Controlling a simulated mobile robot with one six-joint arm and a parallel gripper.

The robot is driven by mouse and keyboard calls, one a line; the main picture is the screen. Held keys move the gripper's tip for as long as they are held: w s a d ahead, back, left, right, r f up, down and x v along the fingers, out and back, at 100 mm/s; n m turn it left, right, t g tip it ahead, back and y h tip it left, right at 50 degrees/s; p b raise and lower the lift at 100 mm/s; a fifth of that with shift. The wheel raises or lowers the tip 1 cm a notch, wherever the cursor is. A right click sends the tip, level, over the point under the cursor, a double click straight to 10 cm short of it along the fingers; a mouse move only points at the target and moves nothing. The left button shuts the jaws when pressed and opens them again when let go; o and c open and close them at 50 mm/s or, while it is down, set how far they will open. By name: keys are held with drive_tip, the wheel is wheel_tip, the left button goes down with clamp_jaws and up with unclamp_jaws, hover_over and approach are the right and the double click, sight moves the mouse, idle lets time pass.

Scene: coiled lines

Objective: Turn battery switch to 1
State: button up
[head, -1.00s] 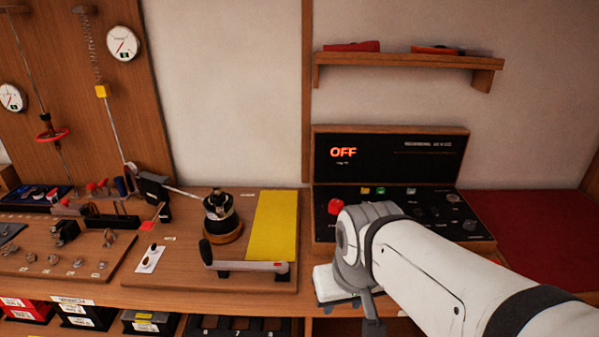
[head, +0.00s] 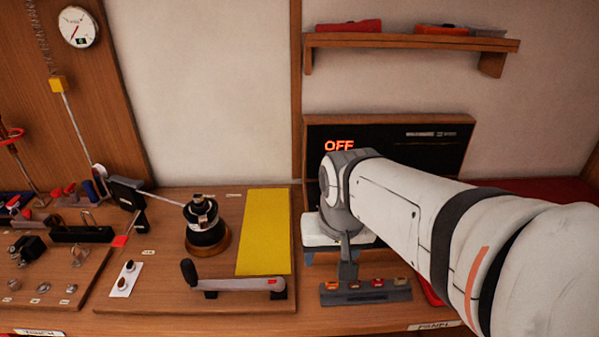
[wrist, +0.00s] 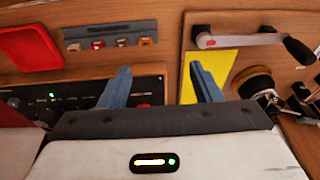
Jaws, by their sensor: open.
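No label in these frames clearly marks a battery switch. The dark control panel (head: 402,148) with a lit OFF display stands at the back right in the head view, its lower face mostly hidden by my arm. Part of that face, with small knobs and a green light, shows at left in the wrist view (wrist: 58,108). My gripper (wrist: 160,68) is open and empty, its two blue-grey fingers spread apart. One finger overlaps the panel and the other overlaps the yellow plate in the picture. I cannot tell any contact.
A grey strip with several coloured rockers (head: 352,297) lies near the bench front. Left of it are a crank handle (head: 240,284), a yellow plate (head: 266,232) and a black winch drum (head: 206,234). A wall shelf (head: 410,41) is above. A red item (wrist: 30,55) is beside the strip.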

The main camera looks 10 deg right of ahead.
drive_tip(key=shift+o, duration=0.6)
drive_tip(key=w+d+m+b, duration=0.1)
drive_tip(key=w+d+m, duration=0.1)
drive_tip(key=w+m, duration=0.2)
drive_tip(key=w+d+m+g+b, duration=0.1)
drive_tip(key=w+m, duration=0.3)
drive_tip(key=w, duration=0.7)
drive_tip(key=shift+w+d, duration=0.15)
drive_tip(key=shift+d, duration=0.7)
drive_tip(key=w+d+f+m, duration=0.2)
drive_tip(key=w+m, duration=0.1)
drive_tip(key=w, duration=0.1)
drive_tip(key=w+d+f+m+b, duration=0.1)
drive_tip(key=w+d+f+m, duration=0.1)
drive_tip(key=w, duration=0.3)
drive_tip(key=w+d+f+m+g, duration=0.1)
drive_tip(key=w+d+m, duration=0.2)
drive_tip(key=w, duration=0.1)
drive_tip(key=shift+w+d+f+m, duration=0.1)
drive_tip(key=shift+w+f+m, duration=0.05)
drive_tip(key=shift+f+m, duration=0.25)
drive_tip(key=shift+w+d+f, duration=0.1)
drive_tip(key=shift+w+f, duration=0.05)
drive_tip(key=shift+f, duration=0.1)
drive_tip(key=f, duration=0.7)
drive_tip(key=shift+w+f, duration=0.2)
drive_tip(key=shift+c, duration=0.5)
drive_tip(key=c, duration=0.9)
